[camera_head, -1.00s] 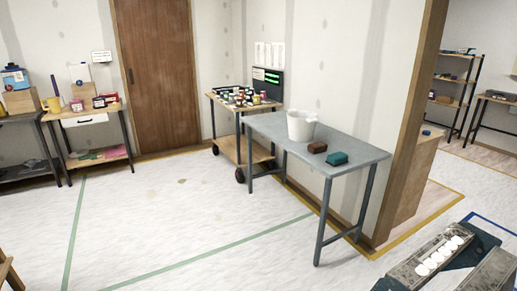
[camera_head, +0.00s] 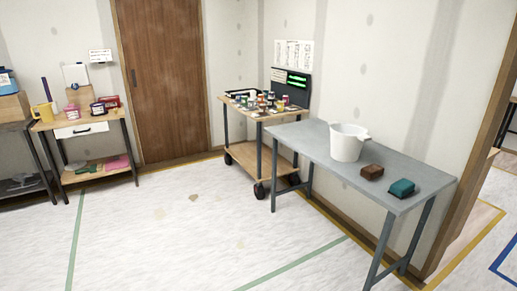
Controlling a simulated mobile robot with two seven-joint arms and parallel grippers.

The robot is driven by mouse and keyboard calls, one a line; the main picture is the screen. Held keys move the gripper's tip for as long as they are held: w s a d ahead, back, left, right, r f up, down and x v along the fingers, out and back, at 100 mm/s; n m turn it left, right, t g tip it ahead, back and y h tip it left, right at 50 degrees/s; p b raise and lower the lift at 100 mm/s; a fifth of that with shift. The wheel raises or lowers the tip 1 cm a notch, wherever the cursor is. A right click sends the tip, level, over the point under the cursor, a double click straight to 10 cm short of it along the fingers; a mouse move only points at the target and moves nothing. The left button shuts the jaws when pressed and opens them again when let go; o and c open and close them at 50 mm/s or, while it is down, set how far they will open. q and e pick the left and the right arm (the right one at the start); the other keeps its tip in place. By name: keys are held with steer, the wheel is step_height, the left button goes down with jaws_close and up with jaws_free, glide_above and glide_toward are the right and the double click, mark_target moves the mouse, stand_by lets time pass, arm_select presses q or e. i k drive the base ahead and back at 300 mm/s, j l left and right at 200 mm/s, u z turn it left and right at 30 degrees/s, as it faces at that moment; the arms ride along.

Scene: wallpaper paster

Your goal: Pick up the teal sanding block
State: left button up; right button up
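The teal sanding block (camera_head: 402,188) lies on the grey table (camera_head: 315,150) near its right end. A brown block (camera_head: 372,172) lies just left of it, a small gap apart. A white bucket (camera_head: 347,143) stands on the same table, further left and behind the blocks. Neither of my grippers shows in the head view.
A wheeled wooden cart (camera_head: 262,166) with several small jars stands behind the table's left end. A wooden workbench (camera_head: 85,122) stands at the far left, beside a brown door (camera_head: 160,80). The pale floor (camera_head: 180,235) in front is clear, with green tape lines.

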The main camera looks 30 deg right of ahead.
mark_target(402, 188)
steer(key=i+z, duration=0.15)
steer(key=i, duration=0.5)
steer(key=i+j+z, duration=0.15)
steer(key=i, duration=0.5)
steer(key=i+z, duration=0.25)
steer(key=z, duration=0.15)
steer(key=i+z, duration=0.25)
steer(key=z, duration=0.15)
steer(key=i+z, duration=0.25)
steer(key=z, duration=0.15)
steer(key=i+l+z, duration=0.15)
steer(key=z, duration=0.2)
steer(key=i+z, duration=0.55)
steer(key=z, duration=0.2)
